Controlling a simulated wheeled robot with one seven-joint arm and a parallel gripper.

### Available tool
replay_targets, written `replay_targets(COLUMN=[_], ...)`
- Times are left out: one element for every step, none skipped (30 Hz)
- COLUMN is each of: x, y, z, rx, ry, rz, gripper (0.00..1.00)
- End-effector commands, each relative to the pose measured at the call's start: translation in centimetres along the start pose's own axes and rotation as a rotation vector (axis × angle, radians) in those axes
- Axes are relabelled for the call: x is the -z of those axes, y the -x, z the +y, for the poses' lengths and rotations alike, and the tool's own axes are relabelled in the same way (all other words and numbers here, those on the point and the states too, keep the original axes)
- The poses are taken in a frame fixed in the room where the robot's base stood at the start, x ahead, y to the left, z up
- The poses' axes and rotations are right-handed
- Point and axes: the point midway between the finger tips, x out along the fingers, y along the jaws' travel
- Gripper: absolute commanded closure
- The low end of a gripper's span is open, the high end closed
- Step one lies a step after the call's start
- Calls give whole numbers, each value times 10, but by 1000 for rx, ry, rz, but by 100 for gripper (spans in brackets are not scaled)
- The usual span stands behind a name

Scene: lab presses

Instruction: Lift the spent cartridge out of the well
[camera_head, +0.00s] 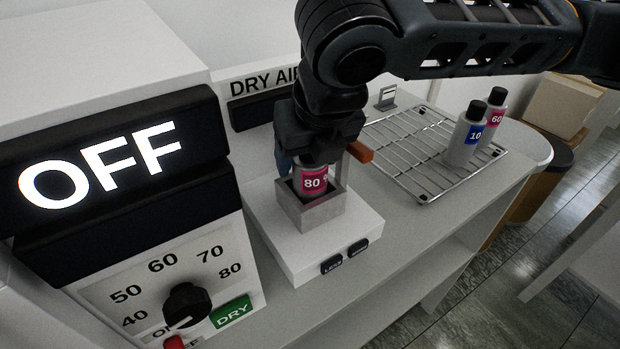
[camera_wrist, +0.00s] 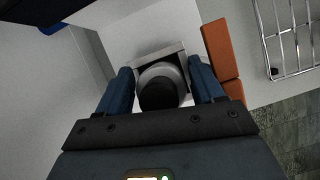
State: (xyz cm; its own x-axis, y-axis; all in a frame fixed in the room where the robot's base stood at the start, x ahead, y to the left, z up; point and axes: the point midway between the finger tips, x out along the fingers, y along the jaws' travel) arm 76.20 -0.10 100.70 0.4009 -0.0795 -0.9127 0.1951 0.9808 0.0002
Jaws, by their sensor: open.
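The cartridge (camera_head: 312,181) has a pink label reading 80 and stands upright in a square grey metal well (camera_head: 312,212). Its lower part is hidden by the well's walls. In the wrist view, its dark round cap (camera_wrist: 158,94) shows between my fingers, with the well's rim (camera_wrist: 160,52) behind it. My gripper (camera_wrist: 160,88) is open, pointing down, with one blue finger on each side of the cartridge. There seems to be a small gap at each side. In the head view, my gripper (camera_head: 318,160) covers the cartridge's top.
An orange block (camera_head: 360,152) stands close beside the well, right of my gripper. A wire rack (camera_head: 410,160) to the right holds bottles labelled 10 (camera_head: 465,135) and 60 (camera_head: 494,118). A panel (camera_head: 110,165) reading OFF stands at the left.

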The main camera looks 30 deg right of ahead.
Motion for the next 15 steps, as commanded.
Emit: replay_targets(x=[0,0,0,0,0,0,0,0,0,0,0,0,0,0,0], y=[0,0,0,0,0,0,0,0,0,0,0,0,0,0,0], z=[0,0,0,0,0,0,0,0,0,0,0,0,0,0,0], rx=[0,0,0,0,0,0,0,0,0,0,0,0,0,0,0], ry=[0,0,0,0,0,0,0,0,0,0,0,0,0,0,0], rz=[0,0,0,0,0,0,0,0,0,0,0,0,0,0,0], gripper=[35,38,41,44,47,51,54,57,61,63,66,70,73,76,79])
